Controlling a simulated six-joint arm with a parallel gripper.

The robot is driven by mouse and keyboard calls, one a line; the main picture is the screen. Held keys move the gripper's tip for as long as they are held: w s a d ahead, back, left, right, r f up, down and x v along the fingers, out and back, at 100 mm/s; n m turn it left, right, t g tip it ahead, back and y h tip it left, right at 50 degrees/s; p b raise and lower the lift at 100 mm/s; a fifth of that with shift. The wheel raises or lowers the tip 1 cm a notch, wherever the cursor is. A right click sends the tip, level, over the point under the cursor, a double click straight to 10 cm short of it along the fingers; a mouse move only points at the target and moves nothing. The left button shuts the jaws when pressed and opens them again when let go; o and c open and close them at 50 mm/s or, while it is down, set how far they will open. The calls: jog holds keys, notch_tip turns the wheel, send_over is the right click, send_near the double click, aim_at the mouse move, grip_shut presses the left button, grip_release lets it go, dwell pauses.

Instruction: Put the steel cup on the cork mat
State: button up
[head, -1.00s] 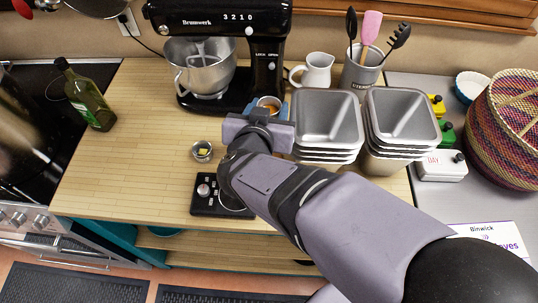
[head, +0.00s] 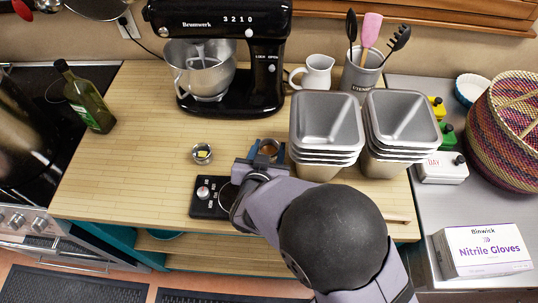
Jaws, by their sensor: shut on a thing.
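A small cup with a metallic rim and brownish inside (head: 269,147), which looks like the steel cup, is held between the blue fingers of my gripper (head: 268,151). My gripper is shut on it, over the front middle of the wooden counter, left of the loaf tins. My gripper and arm hide its lower part, so I cannot tell its height above the counter. I cannot make out the cork mat; my arm covers part of the front counter.
A small bowl with something yellow (head: 203,153) and a black scale (head: 206,200) are left of my gripper. Stacked loaf tins (head: 325,125) stand close on the right. A black mixer (head: 265,70) stands behind. The left counter has free room.

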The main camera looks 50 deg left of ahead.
jog(key=shift+f, duration=1.8)
jog(key=shift+f, duration=0.1)
jog(key=shift+f, duration=0.15)
jog(key=o, duration=1.2)
jog(key=shift+r+p, duration=0.3)
jog(key=b+v, duration=0.2)
jog(key=v, duration=1)
jog(key=shift+f, duration=0.15)
